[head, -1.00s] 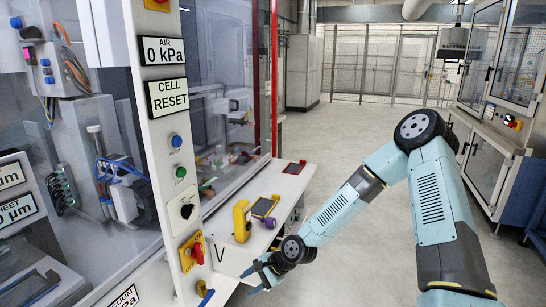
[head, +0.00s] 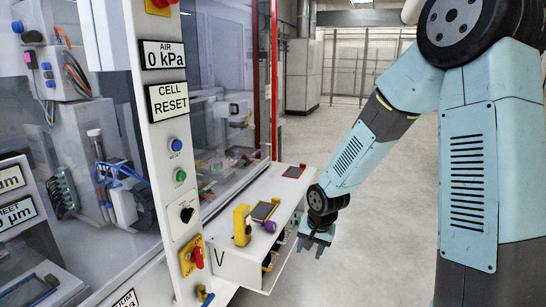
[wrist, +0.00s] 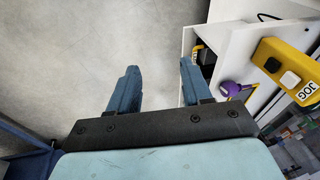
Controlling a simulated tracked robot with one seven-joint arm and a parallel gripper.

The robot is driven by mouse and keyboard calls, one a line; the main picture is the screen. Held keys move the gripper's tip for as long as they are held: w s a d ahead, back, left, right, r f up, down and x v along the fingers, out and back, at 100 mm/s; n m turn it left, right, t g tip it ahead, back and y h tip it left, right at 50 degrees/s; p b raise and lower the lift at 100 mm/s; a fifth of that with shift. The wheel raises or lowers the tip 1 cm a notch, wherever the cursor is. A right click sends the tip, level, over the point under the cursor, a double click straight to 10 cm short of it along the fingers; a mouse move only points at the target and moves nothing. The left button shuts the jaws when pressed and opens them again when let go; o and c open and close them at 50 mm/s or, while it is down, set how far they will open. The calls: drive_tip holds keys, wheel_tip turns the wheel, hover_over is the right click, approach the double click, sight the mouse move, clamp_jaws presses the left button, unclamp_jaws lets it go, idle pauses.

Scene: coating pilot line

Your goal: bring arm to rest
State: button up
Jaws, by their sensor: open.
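My gripper (head: 316,243) hangs at the end of my light-blue arm, to the right of the white bench, pointing down over the grey floor. In the wrist view my gripper (wrist: 157,85) shows two blue fingers spread apart with nothing between them. Pale floor lies beyond the fingertips. The right finger appears close to the white bench side in that view, but I cannot tell the distance.
The white bench (head: 226,262) carries a yellow jog pendant (head: 241,225), a yellow-framed device (head: 264,210), a purple knob-like item (head: 270,227) and a red-edged device (head: 294,171). The panel (head: 172,130) stands left. Open floor (head: 385,160) lies behind my arm.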

drive_tip(key=s+d+r+n+t+h, duration=0.1)
drive_tip(key=s+d+r, duration=0.3)
drive_tip(key=r, duration=0.5)
drive_tip(key=s+d+r+n+t+h, duration=0.1)
drive_tip(key=s+d+r+h, duration=0.1)
drive_tip(key=s+d+r, duration=0.45)
drive_tip(key=s+d+r+n+t+y, duration=0.1)
drive_tip(key=s+d+r, duration=0.1)
drive_tip(key=s+r, duration=1)
drive_tip(key=shift+s, duration=0.15)
